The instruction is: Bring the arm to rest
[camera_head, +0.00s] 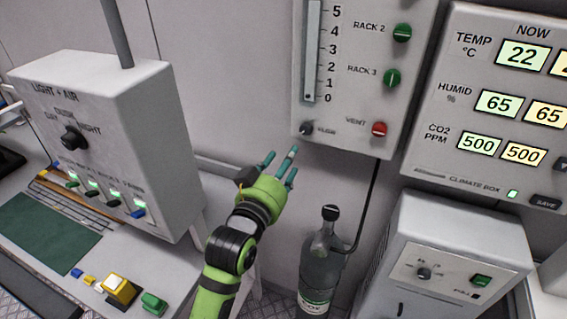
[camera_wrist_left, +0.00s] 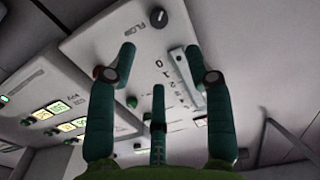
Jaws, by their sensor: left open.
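My left arm, green and black, comes up from the bottom of the head view. Its gripper (camera_head: 279,168) is open, with teal fingers pointing up, and I see nothing between them. It is in front of the pale wall, below and left of the grey panel (camera_head: 350,128) with the scale and rack knobs. In the left wrist view the gripper's fingers (camera_wrist_left: 160,72) are spread, with the same panel (camera_wrist_left: 95,42) behind them. A gap between fingers and panel cannot be judged exactly. My right gripper is not in view.
The light and air box (camera_head: 150,110) stands left on a white bench. A dark bottle (camera_head: 318,262) with a hose stands right of my arm. A white box (camera_head: 448,240) stands at lower right, below the climate box (camera_head: 440,150). Small coloured blocks (camera_head: 120,288) lie on the bench.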

